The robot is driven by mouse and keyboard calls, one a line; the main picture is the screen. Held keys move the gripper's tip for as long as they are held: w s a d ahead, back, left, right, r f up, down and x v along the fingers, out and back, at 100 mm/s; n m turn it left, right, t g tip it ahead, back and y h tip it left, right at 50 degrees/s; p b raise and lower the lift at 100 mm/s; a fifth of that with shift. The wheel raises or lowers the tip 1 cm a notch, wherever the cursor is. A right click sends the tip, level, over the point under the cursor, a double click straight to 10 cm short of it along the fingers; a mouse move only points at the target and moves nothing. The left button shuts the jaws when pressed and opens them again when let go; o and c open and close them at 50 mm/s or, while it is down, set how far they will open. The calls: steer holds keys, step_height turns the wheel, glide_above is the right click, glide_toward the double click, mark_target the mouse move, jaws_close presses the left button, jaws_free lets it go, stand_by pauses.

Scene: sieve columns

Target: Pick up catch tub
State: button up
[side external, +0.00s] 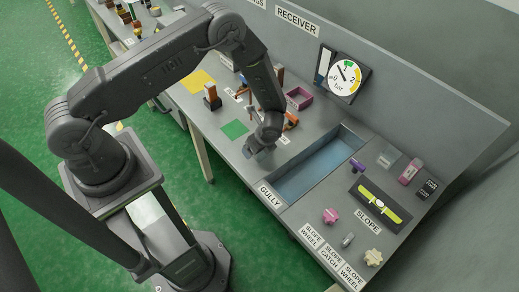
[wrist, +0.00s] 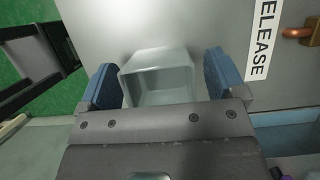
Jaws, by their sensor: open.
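In the wrist view a pale, translucent, square-mouthed tub (wrist: 157,62), which looks like the catch tub, sits on the grey bench between my two blue fingertips. My gripper (wrist: 160,80) is open around it. A narrow gap shows on the right side of the tub; the left finger is very close to its wall. The tub's lower part is hidden behind my gripper's body. In the side external view my gripper (side external: 259,148) is low over the bench, left of the gully; the tub cannot be told apart from it there.
The blue gully recess (side external: 318,167) lies right of my gripper. A green patch (side external: 235,129) is on its left. A pink tray (side external: 299,97) and a pressure gauge (side external: 345,77) stand behind. In the wrist view a RELEASE label (wrist: 264,38) and copper-coloured part (wrist: 298,33) are close by on the right.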

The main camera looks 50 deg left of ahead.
steer(key=shift+c, duration=0.4)
steer(key=c, duration=0.9)
